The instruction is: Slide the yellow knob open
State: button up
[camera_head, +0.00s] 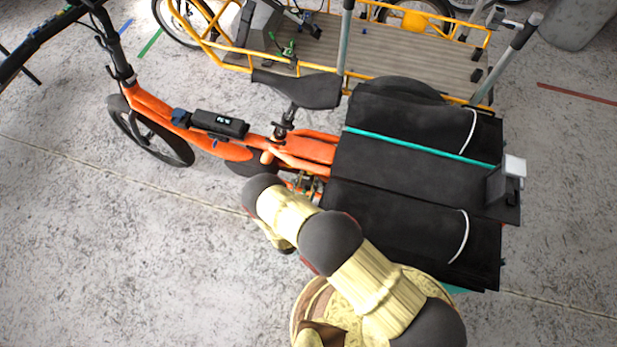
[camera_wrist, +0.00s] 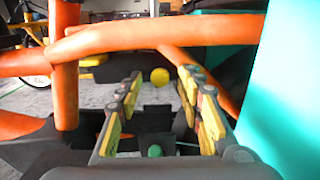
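The yellow knob (camera_wrist: 160,76) is a small round ball in the wrist view, just under an orange frame tube. My gripper (camera_wrist: 162,79) is open, with yellow-padded fingers on the left and right. The knob shows between the two fingertips in the picture; I cannot tell how far beyond them it is, and no touch is visible. In the head view my arm reaches to the middle of the orange cargo bike (camera_head: 240,150). I cannot make out my fingers or the yellow knob there.
In the wrist view an orange tube (camera_wrist: 160,35) crosses above the fingers, and a teal panel (camera_wrist: 285,100) stands close on the right. A green ball (camera_wrist: 155,150) shows low between the fingers. In the head view, black cargo bags (camera_head: 400,170) lie right of my arm.

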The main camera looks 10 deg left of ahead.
jog(key=shift+w, duration=0.3)
jog(key=shift+c, duration=0.4)
grip_shut()
dwell(0.5)
